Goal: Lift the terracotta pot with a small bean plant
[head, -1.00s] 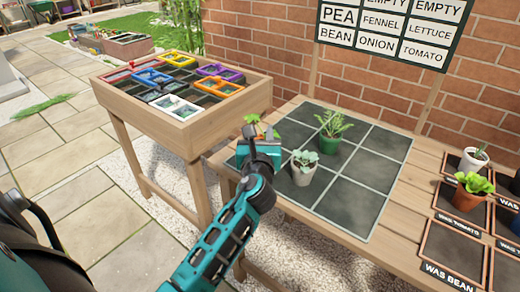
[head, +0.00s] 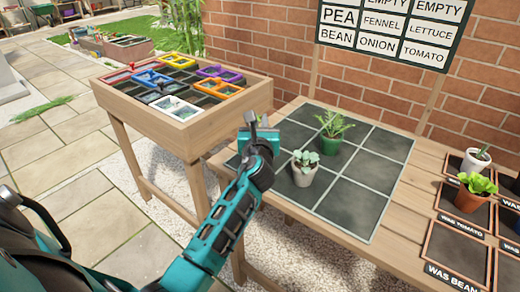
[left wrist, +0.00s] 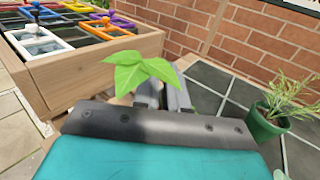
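A small bean plant with broad light-green leaves (left wrist: 140,70) shows in the left wrist view, just beyond my left gripper's palm. Its pot is hidden behind the gripper there. My left gripper (head: 257,128) is low at the left edge of the tiled table in the head view, where the bean plant is hidden behind it. Grey finger parts (left wrist: 163,94) show beside the leaves in the left wrist view. Whether they touch or grip the pot cannot be seen. My right gripper is not in view.
A green pot (head: 329,144) and a whitish succulent pot (head: 304,176) stand on the dark tile grid (head: 358,197), close to my left gripper. A terracotta lettuce pot (head: 467,195) and white pot (head: 474,163) stand right. A wooden tray table (head: 190,125) stands left.

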